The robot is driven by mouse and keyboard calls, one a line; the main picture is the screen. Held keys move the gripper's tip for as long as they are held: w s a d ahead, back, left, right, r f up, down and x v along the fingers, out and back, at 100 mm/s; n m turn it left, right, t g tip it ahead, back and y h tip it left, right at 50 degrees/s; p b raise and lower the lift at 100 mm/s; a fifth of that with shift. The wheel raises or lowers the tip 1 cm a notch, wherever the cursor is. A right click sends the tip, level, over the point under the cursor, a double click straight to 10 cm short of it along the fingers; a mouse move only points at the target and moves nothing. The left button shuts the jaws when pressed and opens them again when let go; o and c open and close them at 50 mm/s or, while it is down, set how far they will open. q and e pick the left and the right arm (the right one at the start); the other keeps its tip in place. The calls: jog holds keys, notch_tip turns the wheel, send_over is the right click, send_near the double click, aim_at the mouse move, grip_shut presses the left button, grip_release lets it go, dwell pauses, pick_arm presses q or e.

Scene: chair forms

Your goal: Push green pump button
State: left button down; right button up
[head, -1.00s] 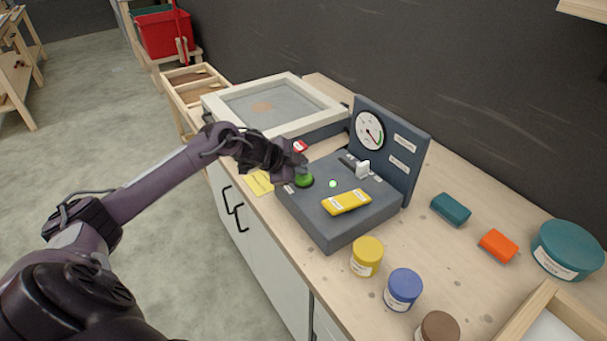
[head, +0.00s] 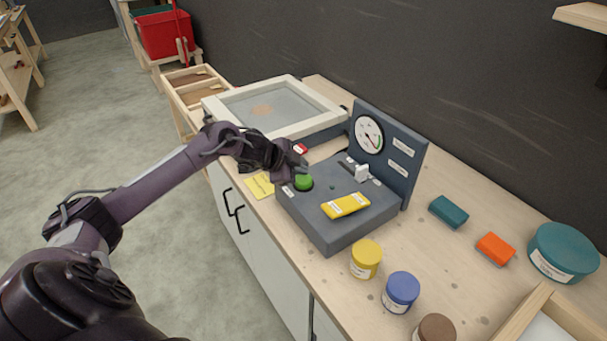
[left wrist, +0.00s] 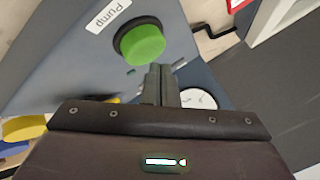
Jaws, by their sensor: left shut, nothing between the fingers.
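The green pump button (head: 303,182) is a round cap in a dark ring on the grey control box (head: 335,235). In the left wrist view the green button (left wrist: 142,44) stands out from the panel beside a label reading "Pump" (left wrist: 108,16). My left gripper (head: 300,168) is shut and empty, just behind and left of the button in the head view. In the left wrist view its closed fingertips (left wrist: 160,72) lie just below the button, and a contact cannot be made out. A small indicator lamp (head: 332,187) on the box is dark. My right gripper is not in view.
A framed screen (head: 275,105) stands behind. Yellow (head: 366,259) and blue (head: 401,291) jars stand in front.

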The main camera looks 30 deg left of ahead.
aim_at(299, 181)
pick_arm(q)
notch_tip(299, 181, up, 6)
jog(key=p, duration=0.5)
jog(key=shift+p, duration=0.4)
jog(key=shift+s+f, duration=0.1)
